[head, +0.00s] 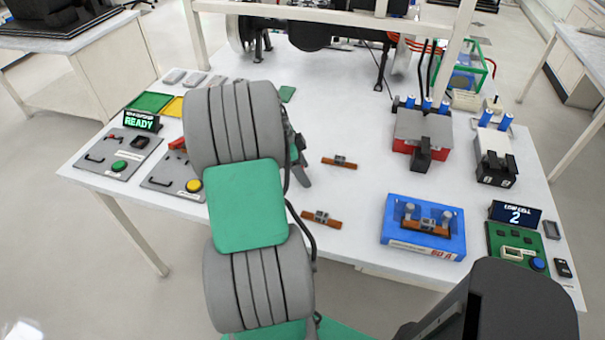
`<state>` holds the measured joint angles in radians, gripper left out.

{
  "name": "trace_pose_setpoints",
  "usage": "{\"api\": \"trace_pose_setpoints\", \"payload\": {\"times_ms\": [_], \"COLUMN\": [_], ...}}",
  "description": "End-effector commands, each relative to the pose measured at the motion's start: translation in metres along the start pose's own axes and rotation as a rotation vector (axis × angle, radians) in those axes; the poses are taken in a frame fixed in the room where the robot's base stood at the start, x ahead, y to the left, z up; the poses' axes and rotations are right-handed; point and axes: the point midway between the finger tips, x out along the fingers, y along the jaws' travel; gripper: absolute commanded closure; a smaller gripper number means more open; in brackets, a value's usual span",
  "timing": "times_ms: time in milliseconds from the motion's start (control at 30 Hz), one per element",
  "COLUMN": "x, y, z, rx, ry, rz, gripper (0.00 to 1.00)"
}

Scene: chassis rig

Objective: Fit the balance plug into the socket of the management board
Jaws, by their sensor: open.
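The green management board (495,238) lies at the right front of the table, beside a display (515,214) reading "LOW CELL 2". A pale rectangular part (512,253), which looks like the socket, sits on it near a blue button (537,264). I cannot pick out the balance plug for certain; it is too small here or hidden. My gripper (304,172) is over the table's middle, left of the board and well apart from it. My arm hides most of it; the part that shows is open with nothing visible in it.
A blue tray (398,235) with a fuse-like part stands left of the board. Behind are a red-and-grey block (408,145) and a white-and-black block (493,165). Two orange-brown parts (339,162) lie mid-table. Panels with buttons (112,158) are at left. White frame posts rise at the back.

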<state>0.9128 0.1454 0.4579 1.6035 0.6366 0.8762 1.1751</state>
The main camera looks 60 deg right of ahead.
Motion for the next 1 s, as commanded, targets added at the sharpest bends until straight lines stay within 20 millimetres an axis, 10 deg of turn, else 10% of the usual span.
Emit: {"api": "trace_pose_setpoints", "payload": {"times_ms": [1000], "x": [-0.0009], "y": [-0.0002], "z": [0.0004], "rx": [-0.002], "ry": [0.0], "rz": [-0.001], "gripper": [1.0]}}
